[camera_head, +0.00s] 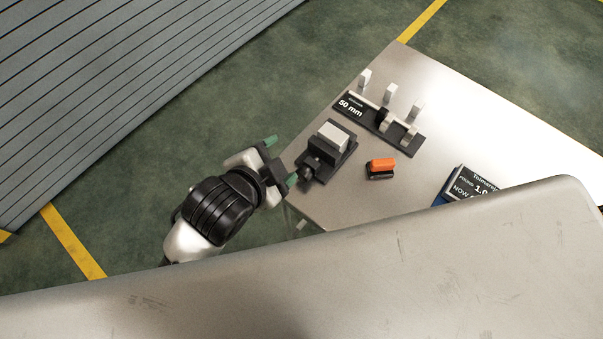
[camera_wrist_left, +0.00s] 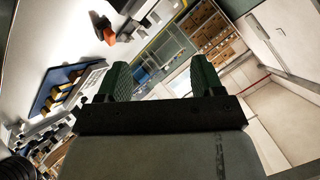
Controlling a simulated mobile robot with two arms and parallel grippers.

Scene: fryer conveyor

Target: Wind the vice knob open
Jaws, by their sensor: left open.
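The vice (camera_head: 334,138) is a small dark block with a pale block in its jaws, at the left edge of the metal table. Its dark knob (camera_head: 306,173) points toward the lower left, at the table's edge. My left gripper (camera_head: 281,160) is open and empty, its green-tipped fingers just left of the knob. No contact with the knob can be made out. In the left wrist view the open fingers (camera_wrist_left: 162,78) stand apart with nothing gripped between them. My right gripper is not in view.
On the table (camera_head: 445,110), an orange-and-black block (camera_head: 382,167) lies right of the vice. A "50 mm" rack (camera_head: 378,116) with pale blocks stands behind it, and a dark sign (camera_head: 463,184) to the right. A large scratched metal surface (camera_head: 330,270) fills the foreground.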

